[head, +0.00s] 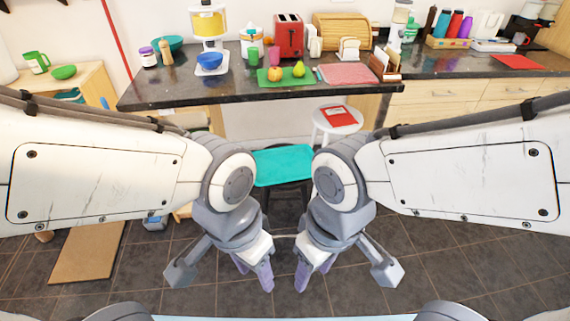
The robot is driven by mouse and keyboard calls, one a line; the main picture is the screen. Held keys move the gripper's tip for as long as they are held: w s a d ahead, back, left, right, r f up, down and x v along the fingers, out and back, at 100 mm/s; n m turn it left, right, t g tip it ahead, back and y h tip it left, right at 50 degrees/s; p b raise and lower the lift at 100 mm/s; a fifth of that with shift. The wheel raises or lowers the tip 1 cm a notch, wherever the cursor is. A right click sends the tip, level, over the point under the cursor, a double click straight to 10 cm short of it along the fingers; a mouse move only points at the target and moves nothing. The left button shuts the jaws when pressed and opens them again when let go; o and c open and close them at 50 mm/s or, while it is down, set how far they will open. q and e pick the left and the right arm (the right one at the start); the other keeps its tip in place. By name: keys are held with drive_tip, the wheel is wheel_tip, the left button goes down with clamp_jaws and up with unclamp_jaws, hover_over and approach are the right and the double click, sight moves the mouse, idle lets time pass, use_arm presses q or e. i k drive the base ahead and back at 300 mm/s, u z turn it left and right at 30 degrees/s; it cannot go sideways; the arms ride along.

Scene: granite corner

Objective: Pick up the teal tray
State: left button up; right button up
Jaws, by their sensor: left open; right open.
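The teal tray (284,165) is a flat, bright teal sheet low between my two arms, below the counter front. It seems to rest on a dark stool (287,194). Its left and right ends are partly hidden by my arm joints. My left gripper (254,274) hangs open and empty, nearer to me than the tray and a little left of it. My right gripper (312,273) hangs open and empty, nearer to me and a little right of it. Neither gripper touches the tray.
A white stool (336,121) with a red book (338,116) stands behind right. A brown mat (87,253) lies on the tiled floor at left.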

sight(290, 163)
drive_tip(key=z, duration=0.3)
drive_tip(key=i, duration=1.7)
